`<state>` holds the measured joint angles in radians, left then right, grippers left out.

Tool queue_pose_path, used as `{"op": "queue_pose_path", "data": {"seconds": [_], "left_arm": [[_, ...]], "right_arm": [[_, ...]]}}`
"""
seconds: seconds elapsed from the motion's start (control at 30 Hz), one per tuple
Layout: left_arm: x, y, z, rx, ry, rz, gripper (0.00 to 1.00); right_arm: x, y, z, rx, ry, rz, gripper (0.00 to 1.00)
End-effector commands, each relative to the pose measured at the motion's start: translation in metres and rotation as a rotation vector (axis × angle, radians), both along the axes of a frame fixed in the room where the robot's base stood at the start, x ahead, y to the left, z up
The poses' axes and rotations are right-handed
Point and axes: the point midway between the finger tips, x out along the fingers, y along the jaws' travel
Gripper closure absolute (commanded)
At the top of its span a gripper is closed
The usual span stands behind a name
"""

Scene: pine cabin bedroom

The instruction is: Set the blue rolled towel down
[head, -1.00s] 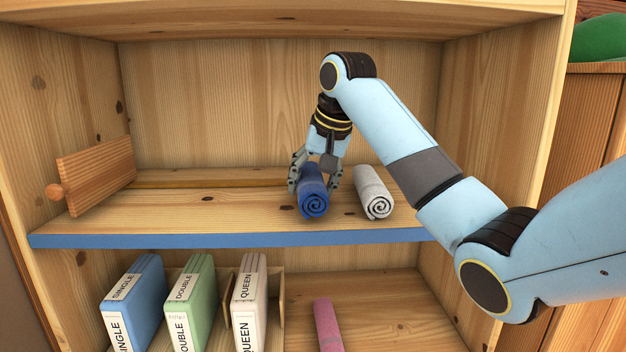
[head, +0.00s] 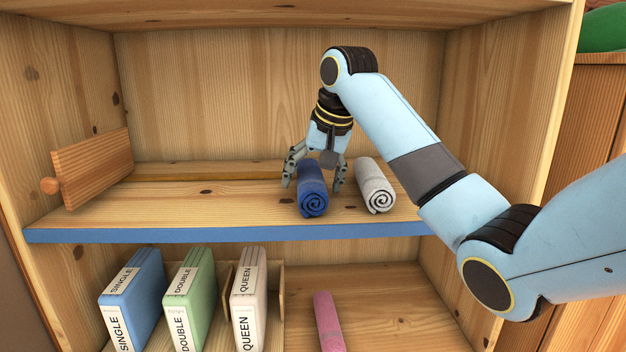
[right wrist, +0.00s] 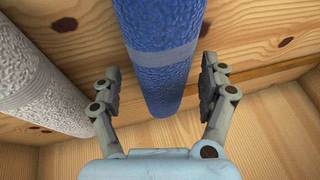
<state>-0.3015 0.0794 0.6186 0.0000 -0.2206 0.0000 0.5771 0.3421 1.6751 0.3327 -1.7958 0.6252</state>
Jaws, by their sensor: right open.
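The blue rolled towel (head: 312,190) lies on the upper shelf (head: 240,212), its spiral end facing the front edge. My right gripper (head: 314,180) is open over the towel, with one finger on each side of it. The right wrist view shows the blue towel (right wrist: 163,60) between the spread fingers of the gripper (right wrist: 160,95), with a gap on both sides. A light grey rolled towel (head: 375,187) lies just to the right on the same shelf. It also shows in the right wrist view (right wrist: 38,85). My left gripper is not in view.
A wooden panel with a round knob (head: 92,168) stands at the shelf's left end. The upper shelf left of the blue towel is clear.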

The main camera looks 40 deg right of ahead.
Motion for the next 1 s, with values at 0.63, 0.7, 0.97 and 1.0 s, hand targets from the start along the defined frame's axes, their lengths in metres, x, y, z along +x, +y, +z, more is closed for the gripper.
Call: {"op": "queue_pose_path", "data": {"seconds": [0.63, 0.7, 0.97, 1.0], "left_arm": [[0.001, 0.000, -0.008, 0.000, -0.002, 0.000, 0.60], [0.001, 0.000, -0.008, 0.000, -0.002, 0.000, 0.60], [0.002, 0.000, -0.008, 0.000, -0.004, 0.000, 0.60], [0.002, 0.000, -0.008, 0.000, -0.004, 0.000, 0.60]], "right_arm": [[-0.032, 0.001, 0.066, -0.001, -0.001, 0.000, 0.23], [-0.032, 0.001, 0.066, -0.001, -0.001, 0.000, 0.23], [-0.032, 0.001, 0.066, 0.000, -0.002, 0.000, 0.23], [-0.032, 0.001, 0.066, 0.000, -0.002, 0.000, 0.23]]}}
